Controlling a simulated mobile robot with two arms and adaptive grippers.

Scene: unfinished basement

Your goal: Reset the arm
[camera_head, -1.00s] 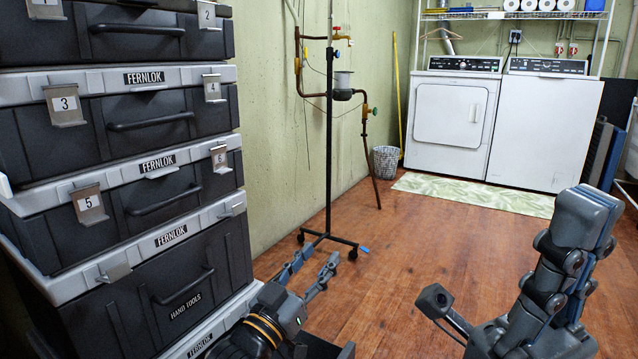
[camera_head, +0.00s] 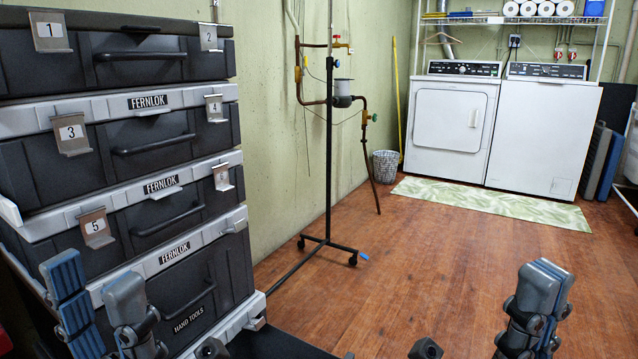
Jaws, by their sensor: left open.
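My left gripper (camera_head: 93,275) stands upright at the lower left, in front of the stacked toolboxes. Its two grey-blue fingers are apart, with nothing between them. My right gripper (camera_head: 540,285) points up at the lower right in front of the wooden floor. Its fingers overlap from this angle, so the gap between them is hidden. No object shows in it. Most of both arms is below the picture edge.
A stack of dark toolboxes (camera_head: 150,140) fills the left side. A wheeled black stand (camera_head: 329,170) with pipes is by the wall. A washer (camera_head: 541,135), a dryer (camera_head: 447,130) and a green mat (camera_head: 490,203) are at the back. The middle floor is clear.

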